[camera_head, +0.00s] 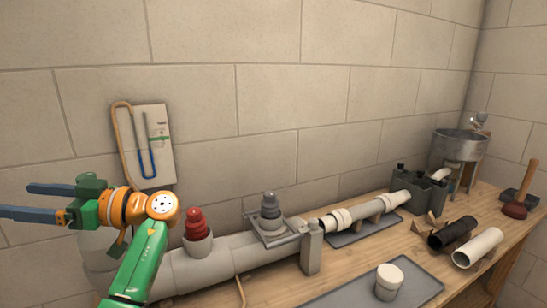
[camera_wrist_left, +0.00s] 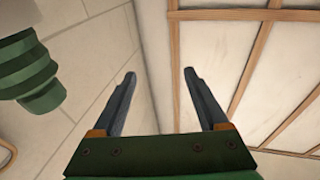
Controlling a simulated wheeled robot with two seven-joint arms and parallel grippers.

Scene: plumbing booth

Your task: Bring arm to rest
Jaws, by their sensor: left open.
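My left arm, green and orange, rises from the bottom left of the head view. My left gripper (camera_head: 18,200) points to the left there, raised in front of the block wall and left of the bench pipework. Its two grey-blue fingers are apart with nothing between them. In the left wrist view the open gripper (camera_wrist_left: 159,75) also shows empty, with pale panels and brown wooden strips (camera_wrist_left: 247,70) beyond. My right gripper is in neither view.
A wall board (camera_head: 158,158) with bent tubes hangs just behind my left arm. The wooden bench (camera_head: 440,255) carries a long grey pipe (camera_head: 250,248), a red stepped plug (camera_head: 196,222), a white cap (camera_head: 388,278), a metal basin (camera_head: 459,146) and a plunger (camera_head: 516,209).

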